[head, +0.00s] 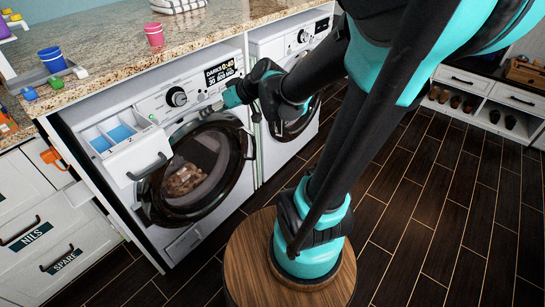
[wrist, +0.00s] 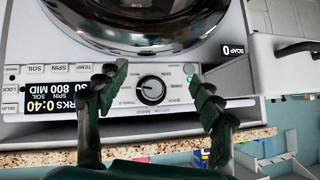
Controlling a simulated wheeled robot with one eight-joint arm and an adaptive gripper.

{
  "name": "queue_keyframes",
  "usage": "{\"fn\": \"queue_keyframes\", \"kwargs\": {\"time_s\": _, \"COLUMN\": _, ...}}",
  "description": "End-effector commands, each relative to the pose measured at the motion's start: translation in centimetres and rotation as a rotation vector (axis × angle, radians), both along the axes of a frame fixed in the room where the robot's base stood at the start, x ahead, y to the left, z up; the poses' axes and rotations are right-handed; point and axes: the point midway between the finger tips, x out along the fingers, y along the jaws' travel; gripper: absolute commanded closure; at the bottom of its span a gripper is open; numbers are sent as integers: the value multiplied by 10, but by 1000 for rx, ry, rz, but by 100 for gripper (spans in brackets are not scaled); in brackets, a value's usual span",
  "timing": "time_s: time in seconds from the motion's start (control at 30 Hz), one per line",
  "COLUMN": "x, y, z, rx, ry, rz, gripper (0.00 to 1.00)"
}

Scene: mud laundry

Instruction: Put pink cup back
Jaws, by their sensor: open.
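The panel looks upside down, with a round dial (wrist: 152,90) between the fingers. In the head view my gripper (head: 217,104) is below and to the right of the pink cup, its fingers partly hidden.
A blue cup (head: 52,60) stands on the counter at left. The washer's detergent drawer (head: 120,140) is pulled out, with blue compartments. The round washer door (head: 195,170) is below. A striped folded cloth (head: 178,5) lies at the back. The dark floor at right is clear.

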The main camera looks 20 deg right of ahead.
Motion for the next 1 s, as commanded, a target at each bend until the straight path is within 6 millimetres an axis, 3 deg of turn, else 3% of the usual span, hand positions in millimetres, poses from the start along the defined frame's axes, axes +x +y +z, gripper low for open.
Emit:
{"fn": "queue_keyframes", "kwargs": {"time_s": 0.1, "x": -52, "y": -44, "z": -55, "rx": -129, "ry": 180, "rz": -148, "gripper": 33}}
{"fn": "queue_keyframes", "kwargs": {"time_s": 0.2, "x": -90, "y": -84, "z": -90, "rx": -229, "ry": 296, "rz": -296, "gripper": 33}}
{"fn": "queue_keyframes", "kwargs": {"time_s": 0.4, "x": -135, "y": -138, "z": -121, "rx": -352, "ry": 402, "rz": -520, "gripper": 33}}
{"fn": "queue_keyframes", "kwargs": {"time_s": 0.57, "x": -144, "y": -149, "z": -126, "rx": -376, "ry": 418, "rz": -572, "gripper": 33}}
{"fn": "queue_keyframes", "kwargs": {"time_s": 1.0, "x": -143, "y": -149, "z": -126, "rx": -375, "ry": 416, "rz": -570, "gripper": 33}}
